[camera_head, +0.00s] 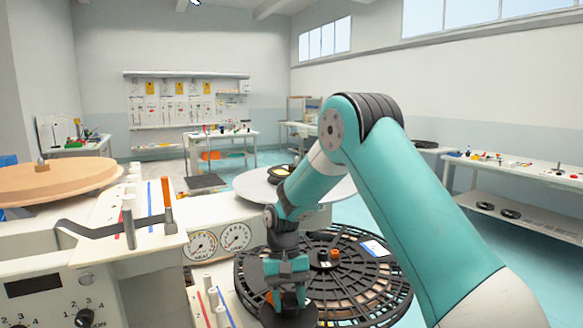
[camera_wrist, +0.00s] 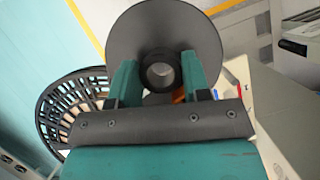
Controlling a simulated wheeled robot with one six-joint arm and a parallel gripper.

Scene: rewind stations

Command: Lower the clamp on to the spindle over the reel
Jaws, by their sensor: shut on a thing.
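The clamp is a dark round disc with a ring-like hub (camera_wrist: 160,72); in the head view its disc (camera_head: 288,315) shows at the bottom. My gripper (camera_head: 287,288) is shut on the hub, with one teal finger on each side in the wrist view (camera_wrist: 160,80). The reel is a large black slotted wheel (camera_head: 375,292), lying flat behind and to the right of the clamp. Part of it shows at left in the wrist view (camera_wrist: 55,110). The spindle (camera_head: 328,256) appears as a short post with orange at the reel's middle, apart from the clamp. My arm hides part of the reel.
A white machine with two gauges (camera_head: 218,241) stands left of the reel. A console with posts (camera_head: 128,225) and a dark strap is farther left, before a tan round disc (camera_head: 60,180). A pale round plate (camera_head: 255,186) lies behind. A white card (camera_head: 375,249) lies on the reel.

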